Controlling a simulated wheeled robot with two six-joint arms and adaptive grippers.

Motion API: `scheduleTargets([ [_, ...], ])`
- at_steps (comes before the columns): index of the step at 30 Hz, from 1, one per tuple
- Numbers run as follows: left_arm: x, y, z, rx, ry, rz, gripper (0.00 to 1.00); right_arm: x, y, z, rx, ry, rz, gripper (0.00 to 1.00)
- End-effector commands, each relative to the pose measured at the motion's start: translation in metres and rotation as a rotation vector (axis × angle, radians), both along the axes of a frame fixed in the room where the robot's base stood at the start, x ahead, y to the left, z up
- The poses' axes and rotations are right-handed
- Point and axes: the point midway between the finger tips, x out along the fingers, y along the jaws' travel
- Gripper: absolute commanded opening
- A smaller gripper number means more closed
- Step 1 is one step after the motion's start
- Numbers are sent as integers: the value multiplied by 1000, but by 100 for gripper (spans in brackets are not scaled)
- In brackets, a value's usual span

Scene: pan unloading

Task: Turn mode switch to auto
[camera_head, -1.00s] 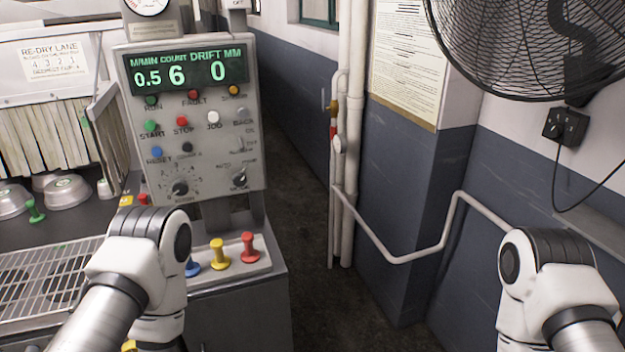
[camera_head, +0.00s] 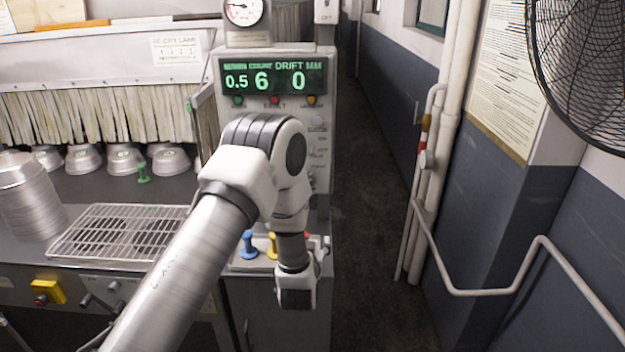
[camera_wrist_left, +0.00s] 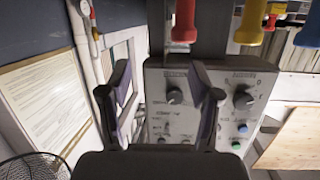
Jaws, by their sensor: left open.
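The control panel (camera_head: 272,110) stands beyond my left arm, with its lit display reading 0.5, 6 and 0. In the head view my left arm covers most of its lower half, so the switches there are largely hidden. The left wrist view shows the panel upside down, with a dark rotary switch (camera_wrist_left: 174,96) just beyond my left gripper (camera_wrist_left: 159,80) and a larger dark knob (camera_wrist_left: 245,98) to its right. The gripper is open and empty, its fingers apart on either side of the smaller switch. Its labels are too blurred to read. My right gripper is out of view.
Blue (camera_head: 248,244) and yellow (camera_head: 272,245) plungers stand on the ledge below the panel, close to my left wrist. A wire rack (camera_head: 120,232) lies to the left. The floor aisle (camera_head: 370,230) right of the panel is clear; pipes and a fan stand further right.

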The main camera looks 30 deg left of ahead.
Motion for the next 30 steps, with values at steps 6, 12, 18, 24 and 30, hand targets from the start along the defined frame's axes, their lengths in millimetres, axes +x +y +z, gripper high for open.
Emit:
scheduleTargets([
  [6,34,34,95,80,-251,110,63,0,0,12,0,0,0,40],
  [12,58,50,98,82,-254,112,63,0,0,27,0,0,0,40],
  [18,89,68,96,83,-251,110,63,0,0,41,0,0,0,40],
  [24,99,74,93,81,-250,108,63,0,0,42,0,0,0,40],
  [30,99,73,92,81,-249,108,42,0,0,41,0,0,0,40],
])
